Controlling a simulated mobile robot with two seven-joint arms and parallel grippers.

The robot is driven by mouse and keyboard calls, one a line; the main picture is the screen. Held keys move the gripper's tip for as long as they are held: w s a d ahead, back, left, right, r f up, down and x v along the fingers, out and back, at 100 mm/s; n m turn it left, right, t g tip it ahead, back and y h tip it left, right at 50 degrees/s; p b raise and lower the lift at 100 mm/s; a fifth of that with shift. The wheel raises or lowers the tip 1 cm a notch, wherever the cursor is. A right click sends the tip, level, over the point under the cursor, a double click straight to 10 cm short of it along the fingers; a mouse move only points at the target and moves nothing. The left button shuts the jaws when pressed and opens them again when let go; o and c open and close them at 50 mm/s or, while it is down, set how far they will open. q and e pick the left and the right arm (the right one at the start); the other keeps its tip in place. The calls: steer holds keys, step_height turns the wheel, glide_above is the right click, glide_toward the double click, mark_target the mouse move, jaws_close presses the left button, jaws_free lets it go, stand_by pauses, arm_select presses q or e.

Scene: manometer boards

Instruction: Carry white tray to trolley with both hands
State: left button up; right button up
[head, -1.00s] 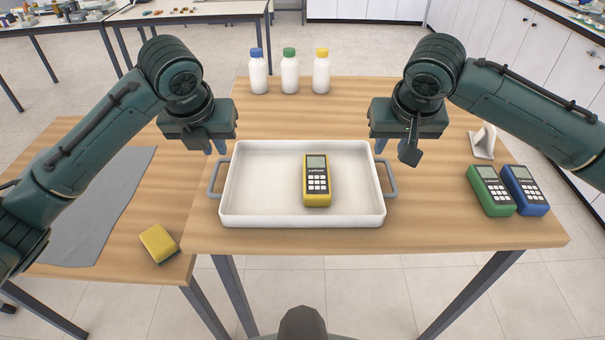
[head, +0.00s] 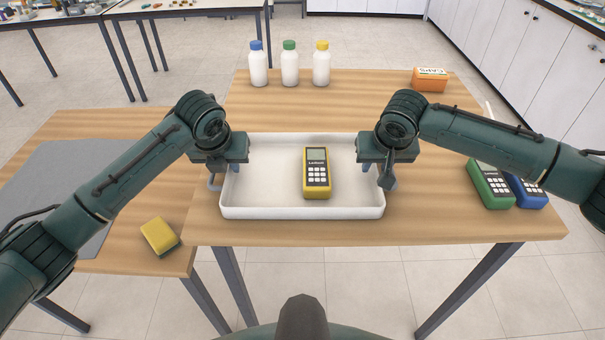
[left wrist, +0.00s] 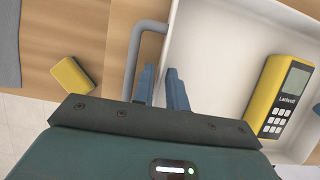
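The white tray (head: 300,212) lies on the wooden table with a yellow meter (head: 316,180) in it. My left gripper (head: 218,178) is at the tray's left end, by the grey left handle (left wrist: 131,60). In the left wrist view its fingers (left wrist: 162,88) are apart with nothing between them, one in the gap beside the handle, the other over the tray's left wall; their height above it is unclear. My right gripper (head: 386,180) is at the tray's right end and mostly hides the right handle; its finger gap does not show. I cannot make out a trolley.
Three white bottles (head: 290,68) stand at the back. An orange box (head: 430,80) is at the back right. Green (head: 490,187) and blue (head: 528,192) meters lie right of the tray, partly behind my right arm. A yellow sponge (head: 159,236) and grey mat (head: 60,165) are on the left table.

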steer(key=shift+w+f, duration=0.2)
steer(key=shift+f, duration=0.3)
steer(key=shift+c, duration=0.4)
jaws_close()
steer(key=shift+r, duration=0.1)
